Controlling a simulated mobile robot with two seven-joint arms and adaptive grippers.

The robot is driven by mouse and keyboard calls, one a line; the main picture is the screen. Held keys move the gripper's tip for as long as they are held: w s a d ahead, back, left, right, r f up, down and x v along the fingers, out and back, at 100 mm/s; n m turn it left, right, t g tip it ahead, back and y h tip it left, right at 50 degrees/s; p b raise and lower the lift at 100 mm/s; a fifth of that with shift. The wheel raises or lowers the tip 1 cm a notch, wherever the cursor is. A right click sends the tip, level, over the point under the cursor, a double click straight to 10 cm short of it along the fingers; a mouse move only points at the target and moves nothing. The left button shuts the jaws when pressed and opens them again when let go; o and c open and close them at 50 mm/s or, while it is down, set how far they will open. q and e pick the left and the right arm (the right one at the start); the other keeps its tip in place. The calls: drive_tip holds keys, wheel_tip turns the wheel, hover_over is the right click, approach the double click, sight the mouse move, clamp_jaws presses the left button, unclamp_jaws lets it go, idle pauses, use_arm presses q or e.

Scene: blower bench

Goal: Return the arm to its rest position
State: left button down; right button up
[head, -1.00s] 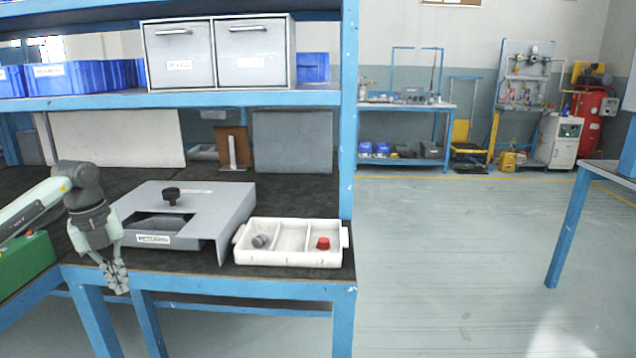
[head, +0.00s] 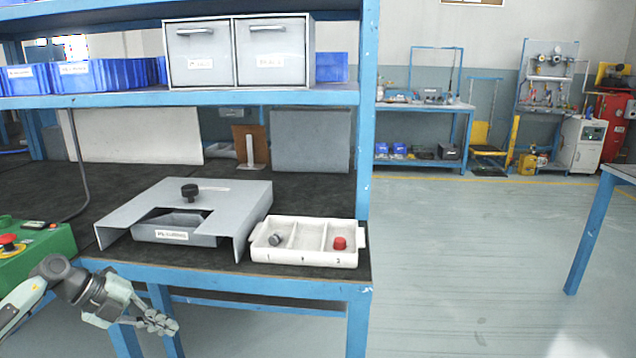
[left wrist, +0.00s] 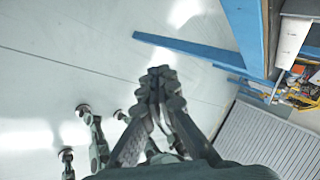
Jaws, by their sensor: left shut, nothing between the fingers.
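My left gripper (head: 160,322) is low at the left of the head view, in front of the bench's front edge and below the bench top. It is shut and empty. In the left wrist view its fingers (left wrist: 158,82) are together, with bare floor beyond them. My left arm comes in from the lower left corner, beside the green box. My right gripper is not in view.
The blue bench (head: 330,289) carries a grey metal housing (head: 240,196) with a black knob (head: 189,192). Beside it stands a white three-part tray (head: 311,256) with a grey piece (head: 274,240) and a red piece (head: 339,243). A green box (head: 40,262) has a red button (head: 8,241).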

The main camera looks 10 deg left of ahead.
use_arm(q)
drive_tip(key=w+a+r+n+t, duration=0.35)
drive_tip(key=w+r+t, duration=0.8)
drive_tip(key=r, duration=0.55)
drive_tip(key=a+r+n+y, duration=0.2)
drive_tip(key=a+n+y, duration=1.25)
drive_tip(key=a, duration=0.35)
drive_tip(key=s+a+f+n+g+y, duration=0.1)
drive_tip(key=s+a+f+n+g, duration=0.25)
drive_tip(key=f, duration=0.25)
drive_tip(key=s+a+f+n+g+y, duration=0.1)
drive_tip(key=s+a+f+n+g, duration=0.1)
drive_tip(key=s+a+f+g, duration=0.3)
drive_tip(key=s+d+f+h, duration=0.1)
drive_tip(key=s+d+f, duration=0.1)
drive_tip(key=d+f, duration=0.55)
drive_tip(key=s+d+f+g+h, duration=0.15)
drive_tip(key=d+f, duration=0.25)
drive_tip(key=f, duration=0.6)
drive_tip(key=s+d+f+h, duration=0.1)
drive_tip(key=s+d+f, duration=0.2)
drive_tip(key=d+f, duration=0.35)
drive_tip(key=s+d+f+g+h, duration=0.4)
drive_tip(key=s+d+f+h, duration=0.1)
drive_tip(key=s+d+f, duration=1.7)
drive_tip(key=s+d, duration=0.2)
drive_tip(key=shift+s+n, duration=0.35)
